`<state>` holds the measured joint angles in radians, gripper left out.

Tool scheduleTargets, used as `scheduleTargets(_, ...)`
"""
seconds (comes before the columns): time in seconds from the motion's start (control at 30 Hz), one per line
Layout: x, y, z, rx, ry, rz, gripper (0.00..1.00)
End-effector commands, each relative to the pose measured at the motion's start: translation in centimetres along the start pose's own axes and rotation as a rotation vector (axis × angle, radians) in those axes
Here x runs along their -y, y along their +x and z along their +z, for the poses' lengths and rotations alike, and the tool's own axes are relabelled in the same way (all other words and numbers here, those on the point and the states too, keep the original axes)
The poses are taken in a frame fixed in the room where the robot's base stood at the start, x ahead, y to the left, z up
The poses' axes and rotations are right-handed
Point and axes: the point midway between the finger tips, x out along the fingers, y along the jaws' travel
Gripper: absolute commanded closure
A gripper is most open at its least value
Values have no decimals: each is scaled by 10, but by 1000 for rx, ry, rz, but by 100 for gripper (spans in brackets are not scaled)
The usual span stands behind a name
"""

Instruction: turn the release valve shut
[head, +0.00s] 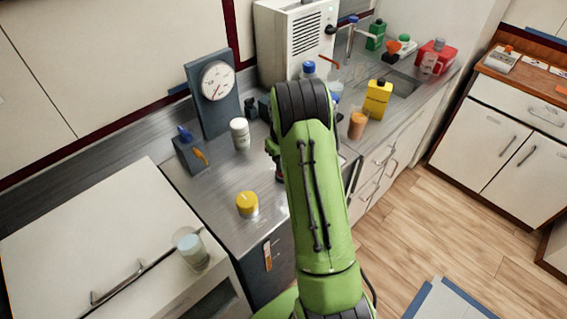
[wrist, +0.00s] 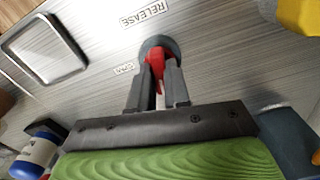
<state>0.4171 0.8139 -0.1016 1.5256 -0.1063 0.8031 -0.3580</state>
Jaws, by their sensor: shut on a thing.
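The release valve shows in the wrist view as a red handle (wrist: 154,62) on a round grey base (wrist: 158,43), set in the brushed metal counter. A label reading RELEASE (wrist: 145,13) lies beyond it, and a smaller label (wrist: 123,69), too small to read surely, lies to its left. My gripper (wrist: 158,66) has its two grey fingers on either side of the red handle and is shut on it. The fingers hide part of the handle. In the head view my green arm hides most of the gripper and valve.
A yellow-lidded jar (head: 247,205) and a white bottle (head: 240,134) stand left of my arm. A gauge panel (head: 208,105) stands behind. An orange cup (head: 358,126) and a yellow bottle (head: 378,100) are to the right. A shallow tray (wrist: 72,67) lies left of the valve.

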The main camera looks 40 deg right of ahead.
Motion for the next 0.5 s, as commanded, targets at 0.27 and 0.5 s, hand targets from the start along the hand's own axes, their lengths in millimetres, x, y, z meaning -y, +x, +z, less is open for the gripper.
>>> scheduleTargets(0.27,0,-1,-2,-5,-145,3,100)
scheduleTargets(0.5,0,-2,-2,-6,-199,3,100)
